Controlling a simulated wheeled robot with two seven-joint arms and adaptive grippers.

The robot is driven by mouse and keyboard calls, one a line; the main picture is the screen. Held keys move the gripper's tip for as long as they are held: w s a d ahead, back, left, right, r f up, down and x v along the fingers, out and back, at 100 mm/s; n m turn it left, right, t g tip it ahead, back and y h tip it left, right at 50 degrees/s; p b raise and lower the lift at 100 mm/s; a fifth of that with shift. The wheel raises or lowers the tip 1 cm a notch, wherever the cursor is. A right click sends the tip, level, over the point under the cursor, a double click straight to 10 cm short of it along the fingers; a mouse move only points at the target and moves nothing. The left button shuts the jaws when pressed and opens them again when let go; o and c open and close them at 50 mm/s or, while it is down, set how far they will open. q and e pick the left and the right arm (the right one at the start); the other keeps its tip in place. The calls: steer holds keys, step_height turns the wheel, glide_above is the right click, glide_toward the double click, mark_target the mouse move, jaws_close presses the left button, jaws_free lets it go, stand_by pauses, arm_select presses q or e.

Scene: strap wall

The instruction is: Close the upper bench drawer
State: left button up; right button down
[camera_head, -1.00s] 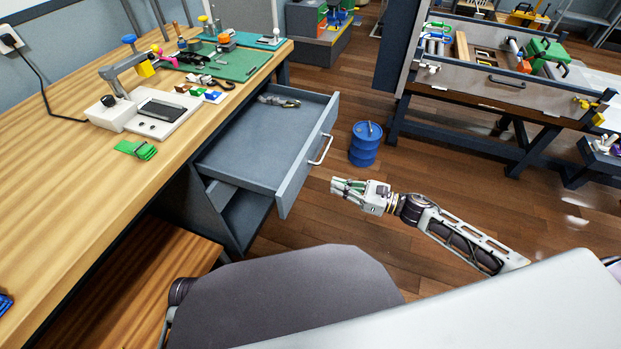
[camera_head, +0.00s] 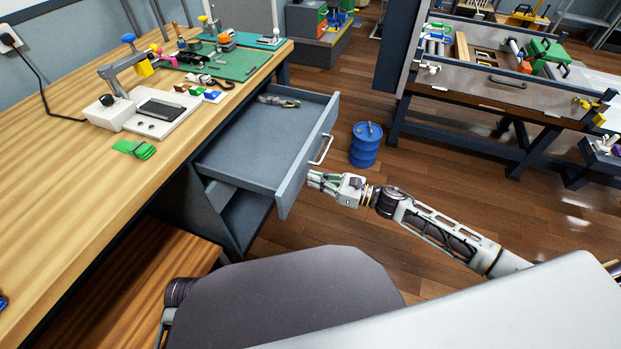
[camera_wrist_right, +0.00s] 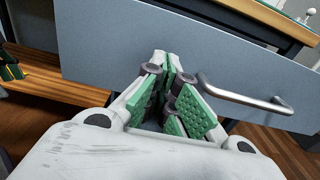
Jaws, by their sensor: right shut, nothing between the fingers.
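The upper bench drawer (camera_head: 240,140) is grey and pulled out from under the wooden bench in the head view. A metal tool (camera_head: 279,101) lies inside it at the back. Its front panel (camera_wrist_right: 200,60) fills much of the right wrist view, with the bar handle (camera_wrist_right: 245,98) to the right of my fingers. The handle (camera_head: 321,150) also shows in the head view. My right gripper (camera_head: 312,180) is shut and empty, its fingertips at or very near the drawer front, left of the handle in the wrist view; contact cannot be told. My left gripper is not in view.
A blue drum (camera_head: 365,145) stands on the floor beyond the drawer. A workbench (camera_head: 480,100) stands at the right.

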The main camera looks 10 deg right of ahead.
mark_target(231, 152)
steer(key=shift+w+a, duration=0.35)
steer(key=shift+a, duration=0.1)
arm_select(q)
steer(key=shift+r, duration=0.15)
arm_select(e)
steer(key=shift+w+a, duration=0.2)
steer(key=shift+a, duration=0.1)
steer(key=shift+a, duration=0.1)
